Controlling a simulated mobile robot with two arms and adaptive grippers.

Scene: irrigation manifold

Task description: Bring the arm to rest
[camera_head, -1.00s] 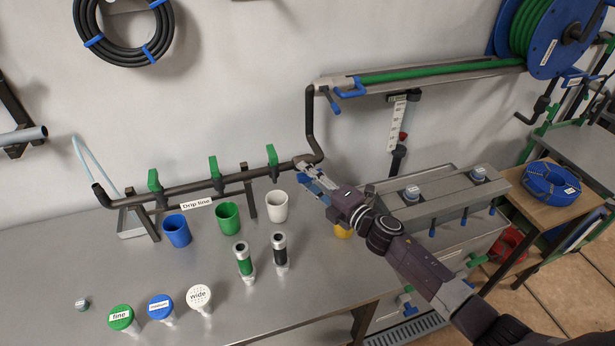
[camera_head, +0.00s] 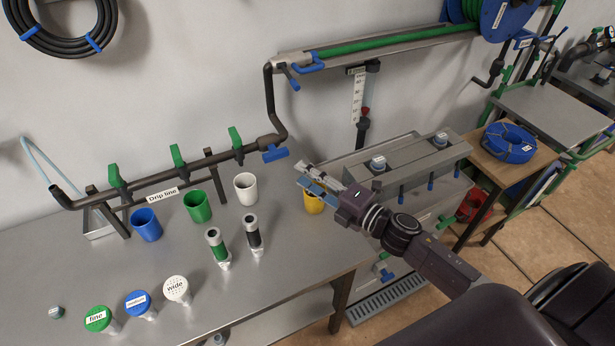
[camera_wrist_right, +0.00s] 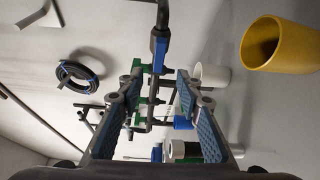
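My right gripper (camera_head: 308,180) is in the air in front of the wall, past the right end of the drip line pipe (camera_head: 190,185). Its two blue-padded fingers stand apart with nothing between them in the right wrist view (camera_wrist_right: 160,100). The blue handle (camera_head: 275,153) at the pipe's right end is clear of the fingers, to their upper left. A yellow cup (camera_head: 314,206) is partly hidden behind the gripper; in the wrist view it is at the upper right (camera_wrist_right: 285,45). My left gripper is not in view.
Blue (camera_head: 146,226), green (camera_head: 198,207) and white (camera_head: 245,190) cups stand on the steel table. A grey manifold box (camera_head: 410,163) lies right of the gripper. A blue coil (camera_head: 509,143) rests on a side table.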

